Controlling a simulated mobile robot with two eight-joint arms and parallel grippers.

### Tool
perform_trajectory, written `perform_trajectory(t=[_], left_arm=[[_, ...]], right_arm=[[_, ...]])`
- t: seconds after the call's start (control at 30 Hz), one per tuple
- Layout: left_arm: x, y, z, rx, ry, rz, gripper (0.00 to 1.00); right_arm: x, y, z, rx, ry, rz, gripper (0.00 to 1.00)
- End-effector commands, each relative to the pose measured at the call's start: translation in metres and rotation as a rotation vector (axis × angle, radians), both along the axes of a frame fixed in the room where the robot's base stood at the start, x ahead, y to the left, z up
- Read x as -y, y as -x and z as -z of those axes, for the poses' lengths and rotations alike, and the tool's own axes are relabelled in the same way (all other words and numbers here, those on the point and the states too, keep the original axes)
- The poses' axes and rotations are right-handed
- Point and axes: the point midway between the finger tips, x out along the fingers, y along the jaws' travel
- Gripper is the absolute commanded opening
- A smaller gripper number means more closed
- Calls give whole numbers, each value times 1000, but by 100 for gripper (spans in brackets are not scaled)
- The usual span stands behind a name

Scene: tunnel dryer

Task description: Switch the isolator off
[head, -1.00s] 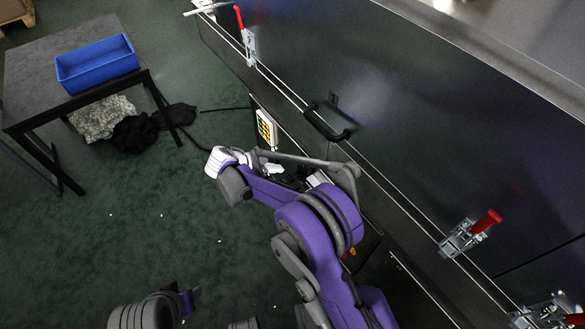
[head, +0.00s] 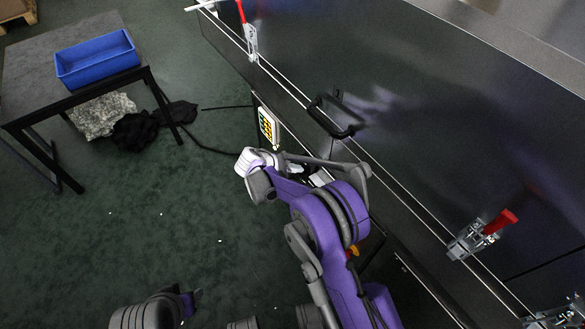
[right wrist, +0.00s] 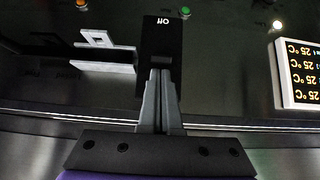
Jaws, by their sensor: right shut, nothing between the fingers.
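In the right wrist view a black plate marked "Off" (right wrist: 162,20) stands on the dark panel, its lettering upside down. It looks like part of the isolator, but its lower part is hidden behind my fingers. My right gripper (right wrist: 159,75) is shut and empty, its fingertips in front of this plate. I cannot tell whether they touch it. In the head view my purple right arm reaches to the machine's side and hides its fingertips.
A pale bracket-like part (right wrist: 105,52), a green lamp (right wrist: 185,12), an orange lamp (right wrist: 81,4) and a lit temperature display (right wrist: 302,72) surround the plate. A black handle (head: 333,118) and a red-handled clamp (head: 482,235) stick out from the machine. A blue bin (head: 97,61) sits on a table.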

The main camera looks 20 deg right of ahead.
Motion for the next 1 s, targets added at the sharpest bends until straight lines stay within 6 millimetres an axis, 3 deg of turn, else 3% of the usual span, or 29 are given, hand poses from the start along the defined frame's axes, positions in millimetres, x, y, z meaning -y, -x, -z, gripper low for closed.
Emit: perform_trajectory(t=[1.0], left_arm=[[0, 0, 1, 0, 0, 0, 50]], right_arm=[[-5, 2, 4, -1, 0, -1, 0]])
